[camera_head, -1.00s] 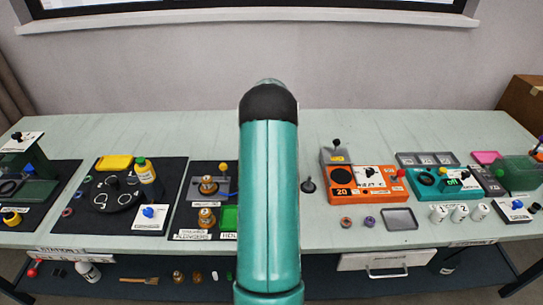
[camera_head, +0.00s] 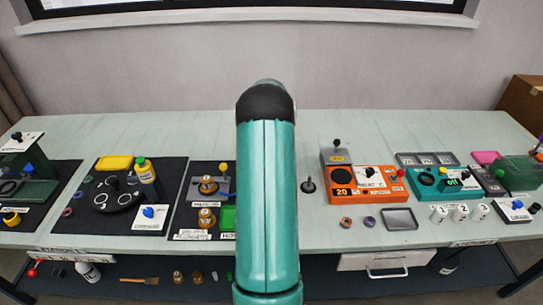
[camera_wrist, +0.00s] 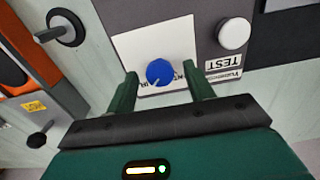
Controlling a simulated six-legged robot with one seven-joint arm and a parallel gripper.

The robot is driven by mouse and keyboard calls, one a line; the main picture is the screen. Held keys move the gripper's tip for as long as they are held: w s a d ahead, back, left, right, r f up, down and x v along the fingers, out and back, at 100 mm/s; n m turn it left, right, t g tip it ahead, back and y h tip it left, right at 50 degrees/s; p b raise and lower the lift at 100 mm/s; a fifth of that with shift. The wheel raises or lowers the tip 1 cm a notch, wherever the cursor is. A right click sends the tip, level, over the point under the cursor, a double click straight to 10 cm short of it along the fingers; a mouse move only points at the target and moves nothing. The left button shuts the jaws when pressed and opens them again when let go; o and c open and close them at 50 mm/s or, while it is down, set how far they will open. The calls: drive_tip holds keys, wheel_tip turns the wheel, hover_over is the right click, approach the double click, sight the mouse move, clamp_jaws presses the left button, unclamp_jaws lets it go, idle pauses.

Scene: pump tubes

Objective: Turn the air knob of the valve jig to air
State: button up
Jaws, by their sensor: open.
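The valve jig's white plate (camera_wrist: 128,48) with its round blue air knob (camera_wrist: 159,72) shows in the wrist view. A pale pointer mark on the knob faces the lower left of the picture. Partly covered lettering lies on the plate near the knob, too small to read surely. My gripper (camera_wrist: 160,77) is open, with one green finger on each side of the knob and visible gaps between. I cannot tell how high the fingertips are above the plate. In the head view my arm hides this jig and my gripper.
In the wrist view a white round cap (camera_wrist: 234,33) and a TEST label (camera_wrist: 223,64) sit right of the plate. A black round fixture (camera_wrist: 66,28) stands to the left. The orange box (camera_head: 367,184) stands right of my arm. Another blue knob (camera_head: 149,211) is far left.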

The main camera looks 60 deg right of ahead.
wheel_tip(320, 180, up, 14)
idle(0.6)
drive_tip(key=shift+f, duration=0.1)
